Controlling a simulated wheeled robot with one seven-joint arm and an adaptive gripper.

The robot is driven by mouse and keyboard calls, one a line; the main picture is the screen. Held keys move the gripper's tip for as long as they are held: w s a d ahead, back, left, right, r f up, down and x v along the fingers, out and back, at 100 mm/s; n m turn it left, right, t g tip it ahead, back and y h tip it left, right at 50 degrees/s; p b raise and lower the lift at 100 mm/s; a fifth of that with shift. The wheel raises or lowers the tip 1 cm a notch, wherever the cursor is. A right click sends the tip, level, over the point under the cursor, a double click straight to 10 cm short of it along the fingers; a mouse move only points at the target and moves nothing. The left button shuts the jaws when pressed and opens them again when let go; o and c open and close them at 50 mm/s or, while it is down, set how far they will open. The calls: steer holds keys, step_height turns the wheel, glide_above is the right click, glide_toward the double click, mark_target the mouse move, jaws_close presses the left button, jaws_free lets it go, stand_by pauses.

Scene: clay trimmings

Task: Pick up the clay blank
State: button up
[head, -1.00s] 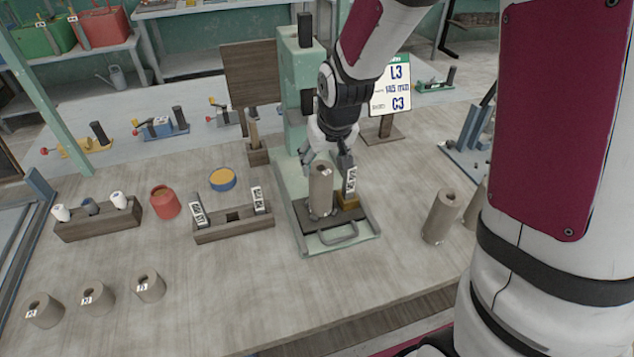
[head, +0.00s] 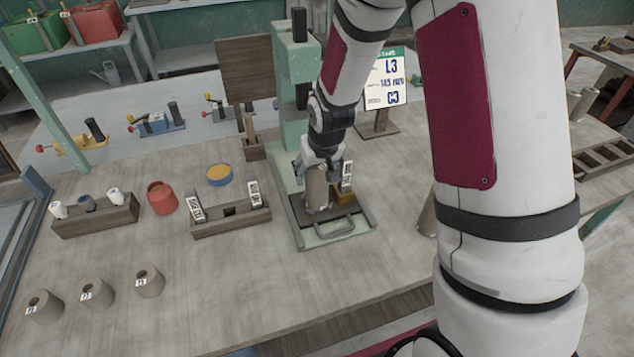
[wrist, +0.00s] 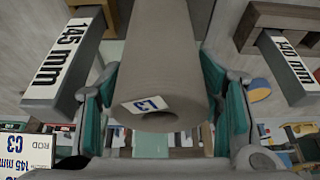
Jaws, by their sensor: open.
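The clay blank is a grey-brown upright cylinder (head: 317,190) on the dark plate of the green press stand (head: 308,240). In the wrist view the clay blank (wrist: 160,55) shows a C3 label and a hole in its end. My gripper (head: 322,165) is over the top part of the blank. In the wrist view my gripper's teal-padded fingers (wrist: 165,100) are open, one on each side of the blank, with narrow gaps; contact is not clear. A 145 mm gauge (wrist: 66,60) stands close beside the blank.
A sign (head: 386,82) reads L3, 145 mm, C3. A wooden rack (head: 232,228) with gauges stands left of the press. Three other blanks (head: 97,292) stand at front left. Another blank (head: 427,216) is partly hidden by my arm. The front middle table is clear.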

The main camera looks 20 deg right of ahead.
steer(key=c, duration=1.4)
steer(key=shift+r, duration=0.1)
jaws_close()
